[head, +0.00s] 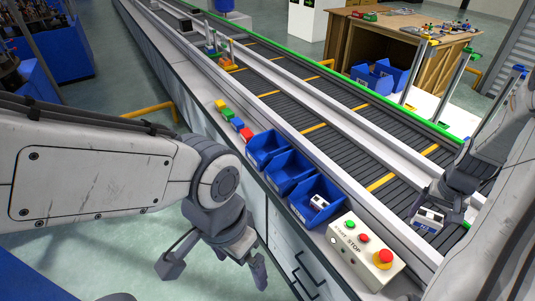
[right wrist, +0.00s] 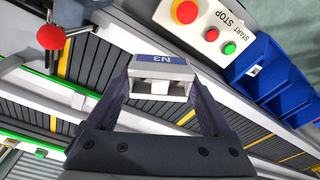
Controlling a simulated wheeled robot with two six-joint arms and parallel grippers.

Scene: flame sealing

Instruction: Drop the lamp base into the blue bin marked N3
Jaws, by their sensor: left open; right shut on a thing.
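The lamp base (right wrist: 163,66) is a small grey-white block with a blue label reading N3, upside down in the right wrist view. My right gripper (right wrist: 160,90) is shut on it, a finger on each side. In the head view the lamp base (head: 429,218) is held over the conveyor's near end, right of the control box. Three blue bins (head: 267,148) (head: 289,171) (head: 316,198) stand in a row beside the conveyor; their marks are too small to read. The nearest bin contains a whitish block (head: 319,203). My left gripper (head: 214,262) is open and empty, left of the bins.
A control box (head: 365,255) with green, red and large red stop buttons stands between the nearest bin and my right gripper. Small coloured blocks (head: 233,120) lie beyond the bins. Metal rails (head: 345,148) run along the dark conveyor (head: 330,125). More blue bins (head: 372,78) stand across it.

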